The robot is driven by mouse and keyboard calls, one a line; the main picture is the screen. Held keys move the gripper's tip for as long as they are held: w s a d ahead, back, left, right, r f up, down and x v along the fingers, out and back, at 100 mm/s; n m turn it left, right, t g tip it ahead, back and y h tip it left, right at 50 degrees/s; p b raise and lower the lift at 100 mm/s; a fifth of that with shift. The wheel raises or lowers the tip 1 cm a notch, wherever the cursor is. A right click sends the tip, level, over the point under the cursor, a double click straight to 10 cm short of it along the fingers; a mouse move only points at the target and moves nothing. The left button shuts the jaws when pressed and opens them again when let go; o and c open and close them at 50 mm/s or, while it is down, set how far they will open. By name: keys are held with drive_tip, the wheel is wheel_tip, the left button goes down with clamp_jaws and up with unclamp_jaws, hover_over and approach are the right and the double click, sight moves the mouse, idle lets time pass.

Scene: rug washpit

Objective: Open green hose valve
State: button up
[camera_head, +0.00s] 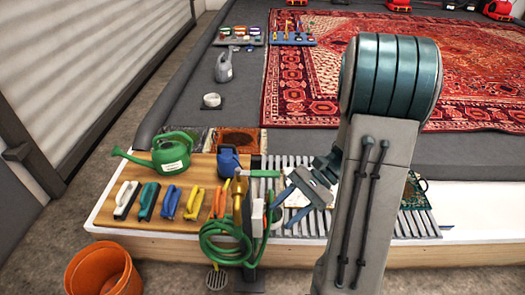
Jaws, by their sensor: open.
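A coiled green hose (228,245) hangs on a dark post at the front edge of the low table. A brass fitting (239,190) stands upright above the coil. A short green bar (264,173), apparently the valve's handle, lies level just right of the fitting's top. My gripper (290,196), blue-grey, is open a little to the right of the fitting and green bar, over the slatted grate. It appears apart from both and holds nothing that I can see. My arm hides part of the grate.
A green watering can (172,153) and several coloured brushes (148,201) stand on the wooden board to the left. A blue object (228,160) sits behind the fitting. An orange bucket (103,272) is on the floor. A red patterned rug (320,75) lies behind.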

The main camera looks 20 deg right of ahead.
drive_tip(key=w+d+r+m+t+y+p, duration=0.2)
drive_tip(key=w+d+r+m+y+p, duration=0.1)
drive_tip(key=d+m, duration=0.1)
drive_tip(key=m+t+y+p, duration=0.3)
drive_tip(key=m+t+p, duration=0.2)
drive_tip(key=m+t, duration=0.15)
approach(250, 172)
drive_tip(key=shift+n, duration=0.45)
drive_tip(key=x, duration=0.6)
drive_tip(key=shift+s+a+r, duration=0.1)
clamp_jaws()
